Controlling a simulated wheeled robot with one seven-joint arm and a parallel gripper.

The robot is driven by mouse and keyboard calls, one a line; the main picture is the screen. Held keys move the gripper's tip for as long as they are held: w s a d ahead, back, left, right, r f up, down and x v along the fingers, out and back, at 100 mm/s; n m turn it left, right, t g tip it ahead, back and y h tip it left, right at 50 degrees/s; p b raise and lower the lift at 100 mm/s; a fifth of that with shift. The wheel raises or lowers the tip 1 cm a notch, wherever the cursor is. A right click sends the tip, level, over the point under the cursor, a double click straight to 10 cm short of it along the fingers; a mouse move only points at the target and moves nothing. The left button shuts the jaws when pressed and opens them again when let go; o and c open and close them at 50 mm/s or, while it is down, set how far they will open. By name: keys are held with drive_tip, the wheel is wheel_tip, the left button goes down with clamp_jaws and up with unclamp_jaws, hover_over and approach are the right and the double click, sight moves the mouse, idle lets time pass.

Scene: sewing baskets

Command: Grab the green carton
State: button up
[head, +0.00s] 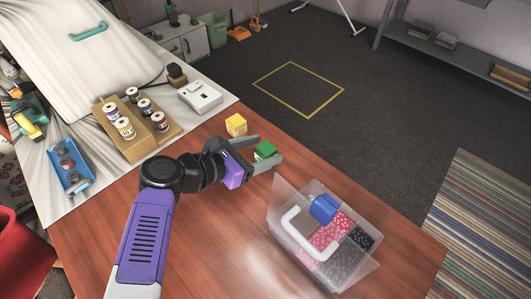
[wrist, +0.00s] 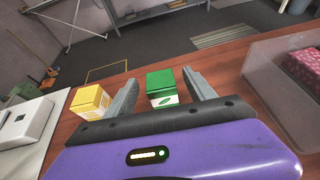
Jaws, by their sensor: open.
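The green carton (head: 265,150) is a small box with a green top and a white lower band. It stands on the wooden table near the far edge. My gripper (head: 262,150) is open, with one grey finger on each side of the carton. In the wrist view the green carton (wrist: 161,88) sits between the two fingers of my gripper (wrist: 160,92), with a visible gap to the left finger and a narrower one to the right. I cannot tell whether the right finger touches it.
A yellow carton (head: 236,124) stands just left of my gripper's left finger. A clear bin (head: 285,196) with a white handle, a blue item and patterned pieces stands to the right. A white device (head: 201,97) and a tray of spools (head: 160,148) are further left.

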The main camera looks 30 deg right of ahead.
drive_tip(key=c, duration=1.4)
drive_tip(key=shift+r, duration=0.15)
